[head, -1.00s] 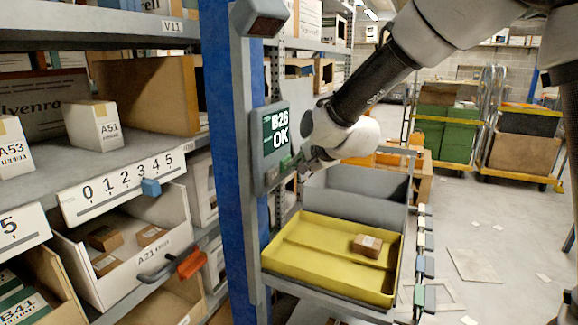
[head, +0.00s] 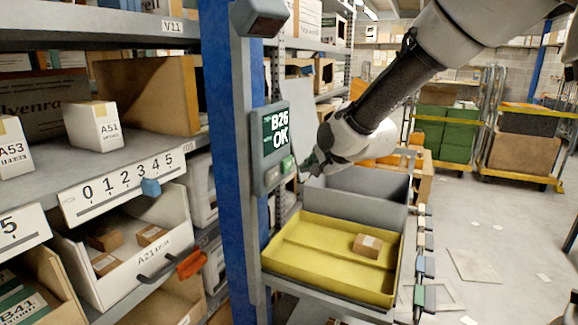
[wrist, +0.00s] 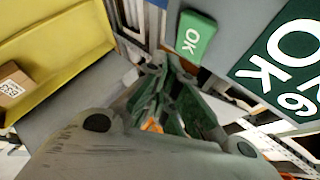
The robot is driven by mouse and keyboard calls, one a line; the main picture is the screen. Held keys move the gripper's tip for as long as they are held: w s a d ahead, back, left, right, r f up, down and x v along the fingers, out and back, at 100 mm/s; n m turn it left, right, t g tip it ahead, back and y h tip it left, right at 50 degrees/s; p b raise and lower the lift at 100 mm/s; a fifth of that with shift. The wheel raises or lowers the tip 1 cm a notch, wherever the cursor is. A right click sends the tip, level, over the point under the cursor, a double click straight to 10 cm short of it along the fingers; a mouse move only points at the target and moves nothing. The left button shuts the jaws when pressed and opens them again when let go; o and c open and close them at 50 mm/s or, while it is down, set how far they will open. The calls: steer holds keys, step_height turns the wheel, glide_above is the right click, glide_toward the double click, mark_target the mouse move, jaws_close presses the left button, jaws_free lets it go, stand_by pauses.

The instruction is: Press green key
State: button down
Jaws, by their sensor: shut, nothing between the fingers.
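The green key (head: 287,164) sits low on the grey terminal (head: 271,150) fixed to the blue rack post. In the wrist view the green key (wrist: 194,38) reads OK and stands out from the panel beside the screen. The dark green screen (head: 276,131) reads B26 OK. My gripper (head: 309,165) is shut and empty, just right of the key with a small gap in the head view. In the wrist view its fingertips (wrist: 168,64) are beside the key's lower-left end; I cannot tell the depth between them.
A yellow tray (head: 290,277) holding a small brown box (head: 368,245) stands below my gripper, with a grey bin (head: 340,205) behind it. The blue post (head: 222,150) and shelves are at left. Open floor lies at right.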

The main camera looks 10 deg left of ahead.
steer(key=shift+s+d, duration=0.35)
steer(key=shift+d, duration=0.5)
steer(key=shift+s+d, duration=0.3)
steer(key=shift+d, duration=0.5)
steer(key=s+d+f+n+g+h, duration=0.4)
steer(key=s+d+f+n+g, duration=0.15)
steer(key=s+d+n, duration=0.5)
steer(key=s+d+r+h, duration=0.1)
steer(key=s+d+r, duration=0.2)
steer(key=s+d, duration=0.3)
steer(key=s+d+r+h, duration=0.1)
steer(key=s+d+r, duration=0.2)
steer(key=s+d, duration=0.4)
steer(key=s+d+r+m, duration=0.1)
steer(key=s+d+r, duration=0.2)
steer(key=s+d, duration=0.4)
steer(key=d, duration=0.4)
steer(key=shift+s+t+h, duration=0.2)
steer(key=shift+t+h, duration=0.15)
steer(key=shift+h, duration=0.05)
